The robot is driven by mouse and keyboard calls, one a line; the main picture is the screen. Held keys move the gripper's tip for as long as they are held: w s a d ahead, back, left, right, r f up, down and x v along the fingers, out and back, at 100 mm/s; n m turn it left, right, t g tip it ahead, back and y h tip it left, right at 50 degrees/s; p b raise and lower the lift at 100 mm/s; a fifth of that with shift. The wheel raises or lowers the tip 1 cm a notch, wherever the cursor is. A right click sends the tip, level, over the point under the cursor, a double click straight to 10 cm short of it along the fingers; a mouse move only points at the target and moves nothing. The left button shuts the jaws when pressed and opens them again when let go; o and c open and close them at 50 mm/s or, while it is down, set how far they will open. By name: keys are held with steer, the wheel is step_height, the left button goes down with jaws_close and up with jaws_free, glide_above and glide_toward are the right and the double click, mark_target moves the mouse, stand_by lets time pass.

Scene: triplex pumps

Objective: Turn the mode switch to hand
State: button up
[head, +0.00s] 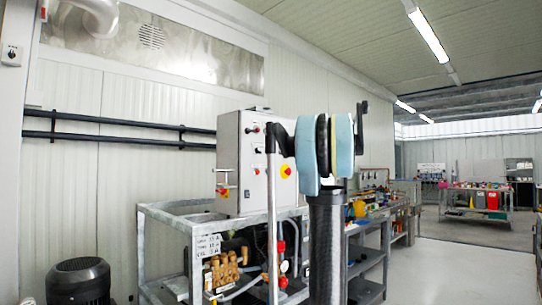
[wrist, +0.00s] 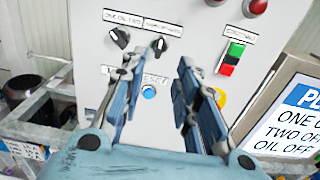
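The mode switch seems to be one of two black rotary knobs on the light grey control panel (wrist: 88,50). The left knob (wrist: 119,37) sits under a label reading roughly "ONE OIL TWO". The right knob (wrist: 158,43) sits under a second label (wrist: 164,25), too blurred to read surely. My gripper (wrist: 166,60) is open and empty, its two fingers reaching toward the panel. The left fingertip overlaps the area just beside and below the right knob; contact cannot be told. The right finger is to the right of that knob. In the head view, my arm partly covers the cabinet (head: 229,150).
A blue reset button (wrist: 148,91) shows between my fingers. A green, red and black push-button block (wrist: 232,58) and a yellow part (wrist: 220,96) lie right of them. Red lamps (wrist: 255,7) are above. A sign (wrist: 290,115) stands at right. The cabinet stands on a metal frame (head: 165,214).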

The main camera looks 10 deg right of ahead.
mark_target(269, 151)
steer(key=x, duration=1)
steer(key=shift+w, duration=0.15)
jaws_close()
